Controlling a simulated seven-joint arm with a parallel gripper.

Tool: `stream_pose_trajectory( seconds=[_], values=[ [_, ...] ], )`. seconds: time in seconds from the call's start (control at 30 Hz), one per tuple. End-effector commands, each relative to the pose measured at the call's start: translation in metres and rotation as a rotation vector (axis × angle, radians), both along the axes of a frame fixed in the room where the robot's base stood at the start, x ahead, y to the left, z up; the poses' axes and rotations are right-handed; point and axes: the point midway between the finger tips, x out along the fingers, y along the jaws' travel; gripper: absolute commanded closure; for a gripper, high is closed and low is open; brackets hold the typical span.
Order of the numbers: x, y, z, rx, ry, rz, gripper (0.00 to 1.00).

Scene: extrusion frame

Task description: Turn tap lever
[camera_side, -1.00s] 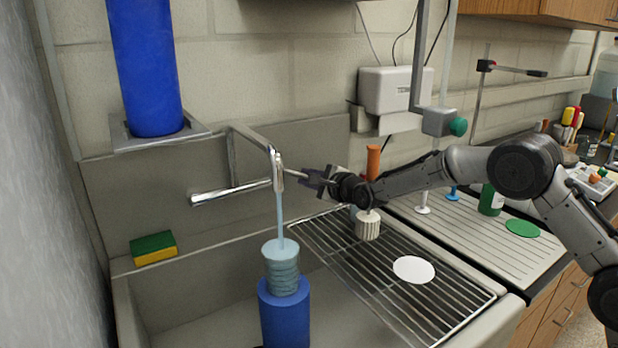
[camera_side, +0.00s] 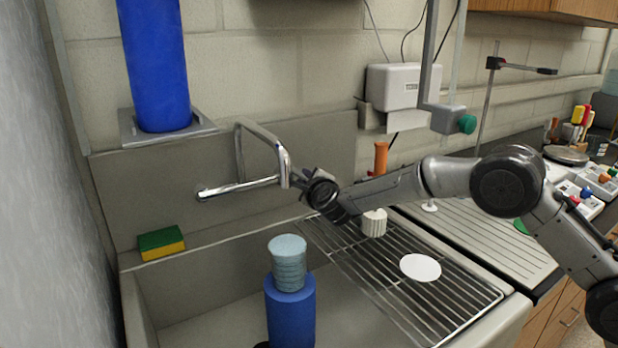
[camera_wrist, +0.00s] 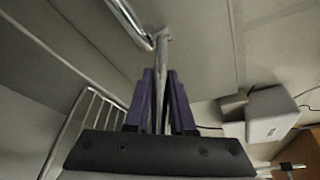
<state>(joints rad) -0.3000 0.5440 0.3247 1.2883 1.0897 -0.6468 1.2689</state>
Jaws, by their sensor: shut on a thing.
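The chrome tap (camera_side: 262,137) stands over the sink, with a bent spout pipe and a horizontal pipe. Its thin lever (camera_wrist: 162,58) shows in the wrist view, running from the tap body down between my purple fingers. My gripper (camera_wrist: 160,76) is shut on the lever. In the side view my gripper (camera_side: 304,184) is just right of the tap head, and the fingers and lever are mostly hidden by my wrist. No water stream shows below the tap. A light-blue ribbed vessel (camera_side: 288,262) sits upright on a blue cylinder (camera_side: 290,312) below the tap.
A wire rack (camera_side: 375,285) with a white disc (camera_side: 420,267) covers the sink's right part. A white ribbed piece (camera_side: 374,223) stands near my forearm. A sponge (camera_side: 161,243) lies on the left ledge. A large blue cylinder (camera_side: 157,65) stands at the back left.

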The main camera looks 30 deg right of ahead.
Motion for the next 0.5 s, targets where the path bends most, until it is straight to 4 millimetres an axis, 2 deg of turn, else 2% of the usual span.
stream_pose_trajectory(
  seconds=[0.03, 0.5],
  values=[
    [0.0017, 0.004, 0.0076, 0.002, -0.015, -0.016, 1.0],
    [-0.0002, 0.0077, 0.0063, 0.002, -0.007, -0.068, 1.0]
  ],
)
